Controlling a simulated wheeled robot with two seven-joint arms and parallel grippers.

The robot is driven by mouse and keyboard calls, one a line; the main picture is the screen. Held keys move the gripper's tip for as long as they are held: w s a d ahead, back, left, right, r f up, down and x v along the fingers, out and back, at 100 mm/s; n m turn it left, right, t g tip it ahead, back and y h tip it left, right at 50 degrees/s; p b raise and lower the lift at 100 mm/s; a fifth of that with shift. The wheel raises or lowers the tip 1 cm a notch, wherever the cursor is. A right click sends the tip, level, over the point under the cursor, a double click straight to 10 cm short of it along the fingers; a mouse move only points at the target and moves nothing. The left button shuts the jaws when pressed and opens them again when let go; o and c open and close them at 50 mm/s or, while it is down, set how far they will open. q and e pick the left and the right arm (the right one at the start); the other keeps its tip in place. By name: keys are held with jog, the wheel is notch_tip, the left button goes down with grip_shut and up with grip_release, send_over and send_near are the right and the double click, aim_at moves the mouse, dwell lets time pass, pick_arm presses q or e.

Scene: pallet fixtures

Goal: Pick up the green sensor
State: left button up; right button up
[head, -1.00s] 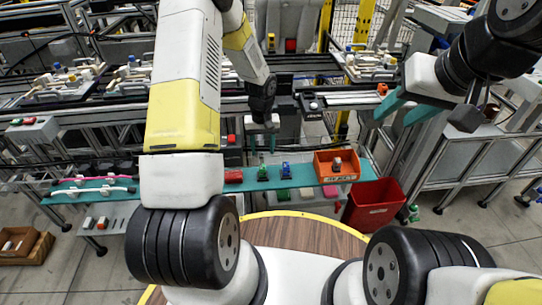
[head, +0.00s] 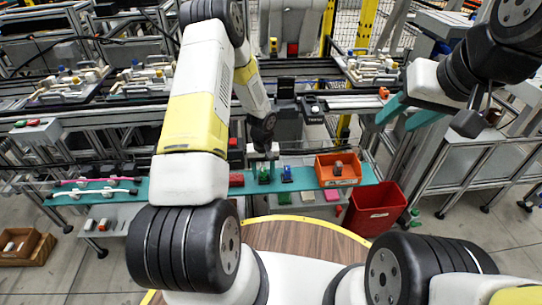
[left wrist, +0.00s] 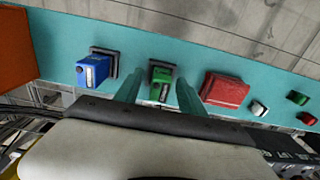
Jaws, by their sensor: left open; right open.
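The green sensor (head: 264,175) stands on the teal shelf (head: 310,177), between a blue sensor (head: 287,174) and a red block (head: 236,180). My left gripper (head: 262,160) is just above it. In the left wrist view, the green sensor (left wrist: 161,88) appears between the two teal fingers of my open left gripper (left wrist: 158,90), with a gap on either side. How far the fingertips are above the shelf is hard to tell. My right gripper (head: 406,113) is open and empty, raised at the right, away from the shelf.
In the left wrist view, the blue sensor (left wrist: 94,70) stands left of the fingers and the red block (left wrist: 224,90) lies close to the right finger. An orange bin (head: 338,181) sits on the shelf's right end. A red crate (head: 373,210) stands below.

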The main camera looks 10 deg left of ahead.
pick_arm(q)
grip_shut()
jog(key=shift+r, duration=0.1)
